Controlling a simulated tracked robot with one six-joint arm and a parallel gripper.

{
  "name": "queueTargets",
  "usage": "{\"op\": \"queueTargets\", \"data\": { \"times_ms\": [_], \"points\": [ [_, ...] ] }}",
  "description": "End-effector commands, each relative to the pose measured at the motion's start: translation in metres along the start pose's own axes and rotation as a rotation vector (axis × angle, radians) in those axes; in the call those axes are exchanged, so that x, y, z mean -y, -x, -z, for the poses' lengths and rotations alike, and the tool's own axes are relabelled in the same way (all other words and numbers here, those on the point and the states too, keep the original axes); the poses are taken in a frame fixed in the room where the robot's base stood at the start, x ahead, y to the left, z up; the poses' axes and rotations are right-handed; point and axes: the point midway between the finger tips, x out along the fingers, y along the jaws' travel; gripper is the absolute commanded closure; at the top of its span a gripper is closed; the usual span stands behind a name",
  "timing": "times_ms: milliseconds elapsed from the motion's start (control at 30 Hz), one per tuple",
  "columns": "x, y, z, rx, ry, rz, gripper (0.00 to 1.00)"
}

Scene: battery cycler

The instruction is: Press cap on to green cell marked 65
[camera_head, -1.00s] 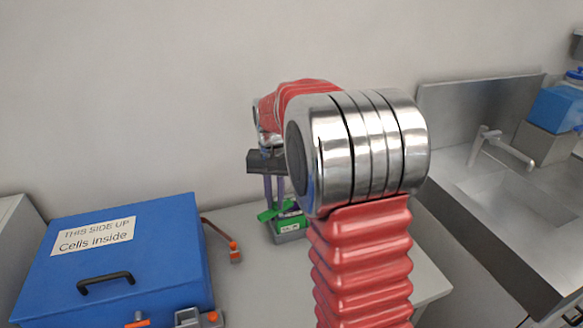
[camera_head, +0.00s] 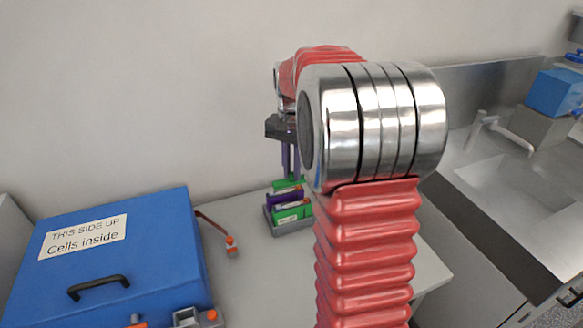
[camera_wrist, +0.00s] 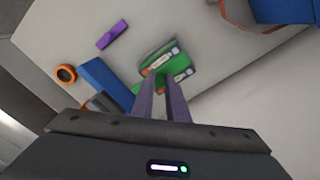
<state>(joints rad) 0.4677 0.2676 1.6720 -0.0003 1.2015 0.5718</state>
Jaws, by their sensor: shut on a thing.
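My gripper (camera_head: 288,176) points down above a small grey holder (camera_head: 292,228) on the bench. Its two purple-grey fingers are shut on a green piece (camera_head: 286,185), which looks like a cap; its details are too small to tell. The holder carries a green cell (camera_head: 292,214) with a white label and a purple part (camera_head: 281,198) behind it. The number on the label is not readable. In the wrist view the fingers (camera_wrist: 162,86) overlap the near side of the holder's green cells (camera_wrist: 178,62), so the contact or gap there cannot be told.
A large blue box (camera_head: 160,245) marked "Cells inside" stands at the left. A brown cable with an orange end (camera_head: 232,246) lies beside it. A steel sink (camera_head: 510,185) is at the right. A purple piece (camera_wrist: 112,34) lies alone on the bench in the wrist view.

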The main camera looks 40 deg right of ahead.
Motion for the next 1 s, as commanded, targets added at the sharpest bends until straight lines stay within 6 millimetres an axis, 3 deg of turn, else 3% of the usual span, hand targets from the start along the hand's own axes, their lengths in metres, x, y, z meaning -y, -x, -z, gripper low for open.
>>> {"op": "queueTargets", "data": {
  "times_ms": [1000],
  "points": [
    [-0.001, -0.066, 0.001, 0.0, -0.001, 0.0, 1.0]
  ]
}}
